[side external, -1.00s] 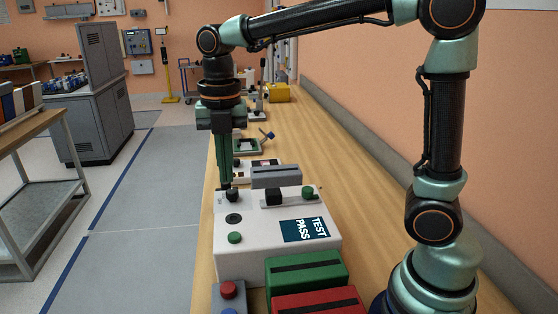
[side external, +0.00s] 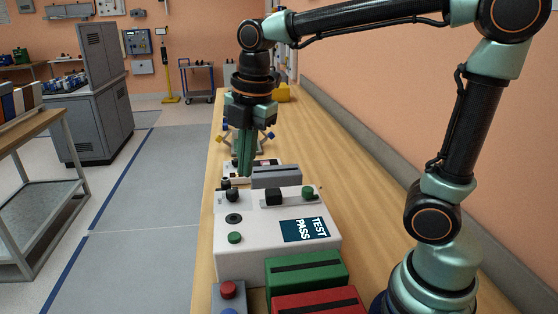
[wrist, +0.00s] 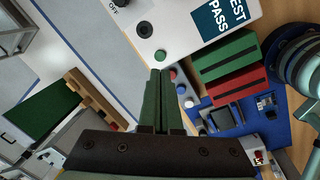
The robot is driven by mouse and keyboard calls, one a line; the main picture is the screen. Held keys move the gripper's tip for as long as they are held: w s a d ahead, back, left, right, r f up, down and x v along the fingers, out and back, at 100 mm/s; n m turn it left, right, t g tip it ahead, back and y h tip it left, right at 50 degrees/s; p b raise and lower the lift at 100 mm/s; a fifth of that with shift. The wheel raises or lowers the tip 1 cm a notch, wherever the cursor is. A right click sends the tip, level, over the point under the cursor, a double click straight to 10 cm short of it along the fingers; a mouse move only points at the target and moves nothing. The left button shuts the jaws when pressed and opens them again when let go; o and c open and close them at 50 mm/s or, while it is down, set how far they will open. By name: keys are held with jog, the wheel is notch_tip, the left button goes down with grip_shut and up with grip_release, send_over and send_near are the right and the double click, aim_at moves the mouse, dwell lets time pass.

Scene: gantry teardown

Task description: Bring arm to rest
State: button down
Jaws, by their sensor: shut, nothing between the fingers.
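My gripper (side external: 246,172) points straight down with its green fingers together and nothing between them. In the wrist view my shut fingertips (wrist: 160,72) show in front of the white box (wrist: 170,30). The box carries a "TEST PASS" label (side external: 305,230), a green button (side external: 235,238) and a black slider knob (side external: 273,196).
A green box (side external: 305,268) and a red box (side external: 318,300) stand at the near end of the wooden bench (side external: 370,190). A small control box with a red button (side external: 228,289) is beside them. A wall runs along the right. The floor (side external: 150,240) left of the bench is clear.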

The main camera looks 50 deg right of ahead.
jog(key=s+d+f+m+t, duration=0.2)
jog(key=s+d+m, duration=0.3)
jog(key=m, duration=1.4)
jog(key=shift+s+t, duration=0.55)
jog(key=shift+t, duration=0.35)
jog(key=shift+d+r, duration=0.1)
